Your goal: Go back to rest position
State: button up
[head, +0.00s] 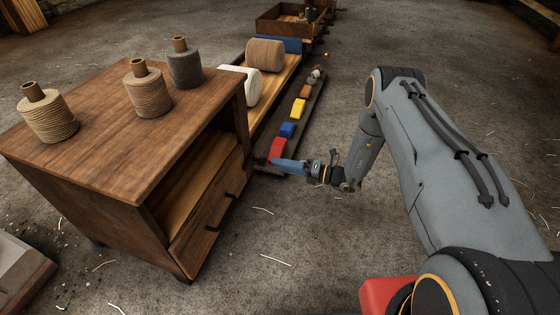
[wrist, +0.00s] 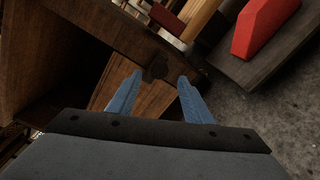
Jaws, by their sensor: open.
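My gripper (head: 290,164) is at the end of my arm, stretched out to the right of the wooden cabinet (head: 110,125). In the wrist view its two blue fingers (wrist: 160,92) stand apart with nothing between them. Beyond the fingertips are the cabinet's side and a small dark knob or handle end (wrist: 157,69). A red block (head: 278,148) lies just past the fingertips on a long dark board. It also shows at the upper right of the wrist view (wrist: 263,27), apart from the fingers.
Three twine spools (head: 148,93) stand on the cabinet top. A blue block (head: 287,130), a yellow block (head: 298,108) and other small items line the dark board (head: 312,100). Large rolls (head: 265,55) lie on a wooden shelf behind. The floor (head: 320,230) between cabinet and arm is open, with loose straw.

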jog(key=s+d+r+n+g+h, duration=0.2)
jog(key=s+r+n+g+h, duration=0.5)
jog(key=s+r+n, duration=0.65)
jog(key=s+d+r+n+t+h, duration=0.2)
jog(key=s+d+r+n+h, duration=0.35)
jog(key=d+r+n, duration=0.35)
jog(key=s+d+r+n+t+h, duration=0.2)
jog(key=s+d+r+n+h, duration=0.35)
jog(key=n, duration=0.65)
jog(key=s+a+r+n+g+y+p, duration=0.2)
jog(key=s+a+r+n, duration=0.1)
jog(key=s+a+r, duration=0.55)
jog(key=s+a+r+n+g+y+p, duration=0.15)
jog(key=s+a+r+n, duration=0.3)
jog(key=s+a, duration=0.6)
jog(key=d+r+m+p, duration=0.2)
jog(key=d+r+p, duration=0.4)
jog(key=r+p, duration=0.4)
jog(key=d+r+m+h+p, duration=0.1)
jog(key=d+r+m+p, duration=0.1)
jog(key=d+r+p, duration=0.4)
jog(key=d+r+m+h+p, duration=0.1)
jog(key=d+r+m+p, duration=0.2)
jog(key=d+r+p, duration=0.4)
notch_tip(320, 180, up, 7)
jog(key=p, duration=1.5)
jog(key=shift+w, duration=0.25)
